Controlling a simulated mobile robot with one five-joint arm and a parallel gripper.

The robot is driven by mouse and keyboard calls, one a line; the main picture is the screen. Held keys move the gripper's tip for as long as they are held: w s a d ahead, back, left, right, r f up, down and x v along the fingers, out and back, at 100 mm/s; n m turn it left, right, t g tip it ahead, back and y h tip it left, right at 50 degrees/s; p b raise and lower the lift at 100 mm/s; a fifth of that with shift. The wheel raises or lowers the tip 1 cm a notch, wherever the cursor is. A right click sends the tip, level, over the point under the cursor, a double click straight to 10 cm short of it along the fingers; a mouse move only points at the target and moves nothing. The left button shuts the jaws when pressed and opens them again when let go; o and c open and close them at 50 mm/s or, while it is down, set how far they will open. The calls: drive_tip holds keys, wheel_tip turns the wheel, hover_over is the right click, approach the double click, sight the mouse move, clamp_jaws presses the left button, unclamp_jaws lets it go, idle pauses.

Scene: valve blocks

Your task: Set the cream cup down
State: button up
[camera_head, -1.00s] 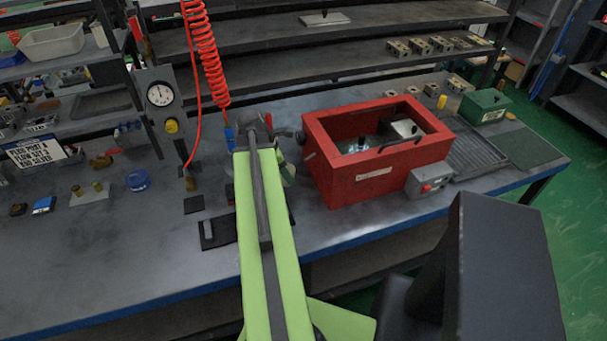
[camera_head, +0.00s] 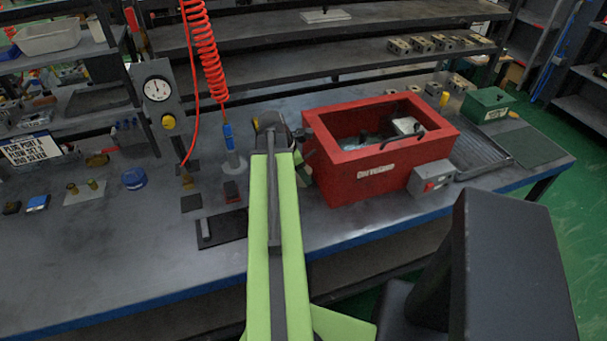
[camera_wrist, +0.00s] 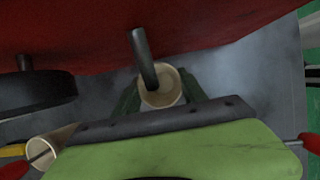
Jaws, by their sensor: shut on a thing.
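The cream cup (camera_wrist: 173,83) is in the wrist view, mouth facing the camera, between the dark green fingers of my gripper (camera_wrist: 162,92). My gripper is shut on it. A dark rod (camera_wrist: 143,58) crosses in front of the cup's mouth. The grey bench top shows around the cup; whether its base touches the bench cannot be told. In the head view my light green arm hides the cup and most of the gripper, just left of the red box (camera_head: 370,182). A second cream, cup-like thing (camera_wrist: 42,154) shows at the wrist view's lower left.
The red wall of the box (camera_wrist: 220,22) is close in the wrist view, beside a black knob (camera_wrist: 35,90). A blue-topped nozzle (camera_head: 228,137) on a red coil hangs left of my arm. A dark plate (camera_head: 222,230) lies at front left.

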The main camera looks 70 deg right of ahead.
drive_tip(key=shift+f, duration=0.15)
drive_tip(key=o, duration=1.5)
drive_tip(key=shift+w+r+p, duration=0.1)
drive_tip(key=shift+r+p, duration=0.3)
drive_tip(key=shift+r, duration=0.15)
drive_tip(key=p+v, duration=1)
drive_tip(key=v, duration=0.1)
drive_tip(key=shift+a+r, duration=0.1)
drive_tip(key=shift+a, duration=0.05)
